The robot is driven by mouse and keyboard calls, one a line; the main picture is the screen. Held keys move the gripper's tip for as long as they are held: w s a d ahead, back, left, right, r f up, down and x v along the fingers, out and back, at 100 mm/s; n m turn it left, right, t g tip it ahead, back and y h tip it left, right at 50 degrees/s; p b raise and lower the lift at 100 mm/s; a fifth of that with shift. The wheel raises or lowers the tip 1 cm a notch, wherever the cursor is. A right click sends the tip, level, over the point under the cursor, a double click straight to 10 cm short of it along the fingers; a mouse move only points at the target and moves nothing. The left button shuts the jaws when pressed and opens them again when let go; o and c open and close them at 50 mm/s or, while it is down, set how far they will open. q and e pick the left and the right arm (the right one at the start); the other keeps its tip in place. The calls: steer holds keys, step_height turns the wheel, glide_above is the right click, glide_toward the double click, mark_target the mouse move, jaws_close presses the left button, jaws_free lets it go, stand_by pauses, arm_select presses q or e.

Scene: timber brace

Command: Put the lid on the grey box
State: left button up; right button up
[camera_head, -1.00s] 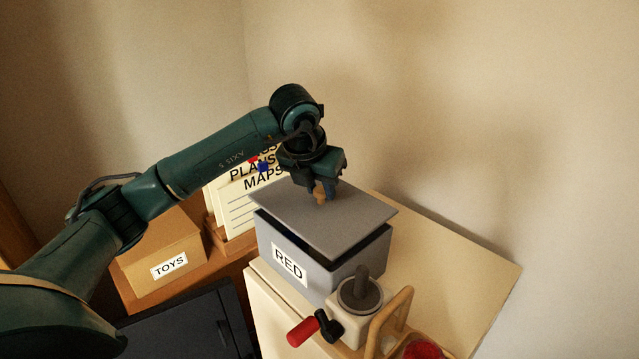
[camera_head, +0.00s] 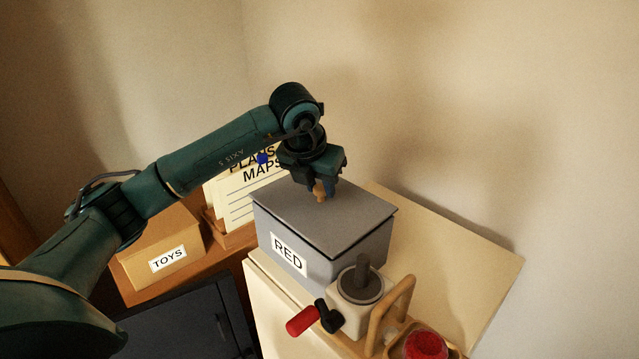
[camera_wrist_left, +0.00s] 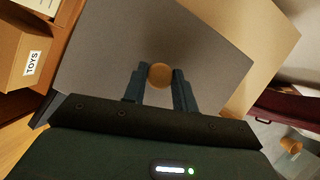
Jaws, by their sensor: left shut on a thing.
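The grey box (camera_head: 345,252) with a "RED" label stands on the cream cabinet top. Its flat grey lid (camera_head: 345,217) lies over the box's top, close to level, with only a thin dark line along the front edges. My left gripper (camera_head: 319,192) is above the lid, shut on its round wooden knob (camera_head: 320,196). In the left wrist view the knob (camera_wrist_left: 159,76) is between the two fingers (camera_wrist_left: 158,88), and the lid (camera_wrist_left: 120,45) spreads beneath them. Whether the far edges of the lid sit flush is hidden. My right gripper is not in view.
A coffee grinder (camera_head: 350,310) with a red-handled crank stands close in front of the box. A wooden holder (camera_head: 390,320) with a red item is beside it. A "TOYS" box (camera_head: 160,250) and papers (camera_head: 240,200) are to the left. Cabinet top at right (camera_head: 450,260) is clear.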

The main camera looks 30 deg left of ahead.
arm_select(q)
steer(key=shift+f, duration=0.25)
stand_by(0.4)
steer(key=shift+f+b, duration=0.25)
steer(key=shift+b, duration=0.15)
steer(key=o, duration=1.1)
steer(key=shift+r+p, duration=2.3)
steer(key=shift+r, duration=1.25)
steer(key=shift+s+f, duration=0.1)
